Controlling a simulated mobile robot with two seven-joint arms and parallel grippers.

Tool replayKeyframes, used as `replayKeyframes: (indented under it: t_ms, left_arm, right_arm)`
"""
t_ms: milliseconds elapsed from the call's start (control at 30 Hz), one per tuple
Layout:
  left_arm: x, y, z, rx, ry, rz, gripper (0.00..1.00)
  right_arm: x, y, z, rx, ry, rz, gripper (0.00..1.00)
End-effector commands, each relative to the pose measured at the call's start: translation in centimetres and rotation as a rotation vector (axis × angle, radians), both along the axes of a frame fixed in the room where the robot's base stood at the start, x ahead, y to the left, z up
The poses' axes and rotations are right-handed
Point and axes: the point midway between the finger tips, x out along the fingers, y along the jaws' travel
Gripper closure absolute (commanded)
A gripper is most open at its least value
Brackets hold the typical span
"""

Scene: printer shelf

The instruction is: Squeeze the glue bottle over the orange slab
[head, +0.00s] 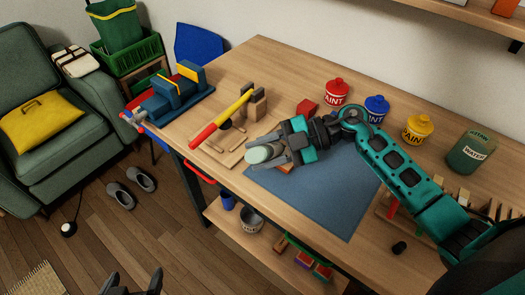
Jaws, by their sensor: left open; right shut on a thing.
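My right gripper (272,152) reaches in from the right and is shut on a pale, round-ended thing (258,155), which appears to be the glue bottle. Most of the bottle is hidden by the fingers. It is over the left part of the blue mat (335,195). A small reddish-orange edge (286,167) shows just below the gripper and may be the orange slab; the gripper covers most of it. My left gripper (131,284) is low at the bottom left, open and empty, away from the table.
A blue vise (172,95) sits at the table's left corner. The front mat is clear.

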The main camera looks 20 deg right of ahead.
Motion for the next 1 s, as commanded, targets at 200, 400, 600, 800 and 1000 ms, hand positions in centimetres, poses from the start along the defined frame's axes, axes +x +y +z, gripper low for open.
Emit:
replayKeyframes:
  t_ms: [200, 400, 600, 800, 1000]
  left_arm:
    - [0.0, 0.0, 0.0, 0.000, -0.001, 0.000, 0.11]
    - [0.1, 0.0, 0.0, 0.000, -0.002, 0.000, 0.11]
    - [0.2, 0.0, 0.1, 0.001, -0.004, 0.000, 0.11]
    - [0.3, 0.0, 0.2, 0.000, -0.006, 0.000, 0.11]
    - [0.3, 0.0, 0.2, 0.000, -0.006, 0.000, 0.11]
  right_arm:
    - [0.0, 0.0, 0.1, 0.001, -0.001, 0.000, 0.68]
    - [0.0, 0.0, 0.1, 0.001, -0.001, 0.000, 0.76]
    - [0.0, 0.0, 0.2, 0.001, -0.002, 0.001, 0.76]
    - [0.0, 0.0, 1.7, 0.000, -0.004, 0.001, 0.76]
    - [0.1, 0.0, 3.3, 0.000, -0.004, 0.001, 0.76]
